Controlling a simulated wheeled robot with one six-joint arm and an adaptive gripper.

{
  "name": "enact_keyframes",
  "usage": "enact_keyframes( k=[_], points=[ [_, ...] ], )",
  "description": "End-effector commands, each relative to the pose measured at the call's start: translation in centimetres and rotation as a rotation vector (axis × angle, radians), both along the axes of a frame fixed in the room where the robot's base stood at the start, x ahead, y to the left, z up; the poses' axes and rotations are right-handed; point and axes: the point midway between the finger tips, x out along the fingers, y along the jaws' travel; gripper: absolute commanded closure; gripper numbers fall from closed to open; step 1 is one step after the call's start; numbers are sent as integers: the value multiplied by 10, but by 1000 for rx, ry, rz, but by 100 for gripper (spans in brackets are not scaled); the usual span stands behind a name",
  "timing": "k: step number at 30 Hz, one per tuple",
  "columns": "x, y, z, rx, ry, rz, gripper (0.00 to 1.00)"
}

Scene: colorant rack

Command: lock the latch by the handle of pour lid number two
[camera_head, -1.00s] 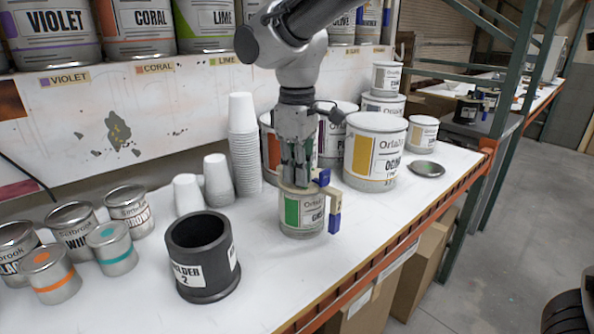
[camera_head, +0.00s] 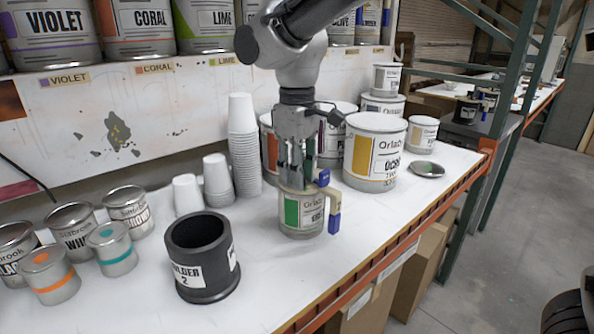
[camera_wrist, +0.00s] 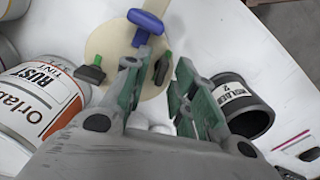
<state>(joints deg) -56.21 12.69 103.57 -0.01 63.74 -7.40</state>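A small can (camera_head: 301,215) with a green label stands near the front of the shelf and wears a cream pour lid. The lid's number is not readable.
A black holder (camera_head: 203,257) marked 2 stands at front left, empty. Large cans, including a yellow-labelled one (camera_head: 375,151), stand close behind and right. Stacked white cups (camera_head: 242,145) and small cans (camera_head: 115,247) are to the left. The shelf's orange front edge (camera_head: 400,238) is near.

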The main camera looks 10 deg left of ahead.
Motion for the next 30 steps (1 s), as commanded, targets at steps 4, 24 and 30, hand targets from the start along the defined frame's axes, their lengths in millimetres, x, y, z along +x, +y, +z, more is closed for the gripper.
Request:
enact_keyframes(
  k=[4,24,30],
  points=[
    [0,0,0,0,0,0,71],
    [0,1,97,4,-2,0,71],
    [0,0,117,1,0,0,71]
  ],
)
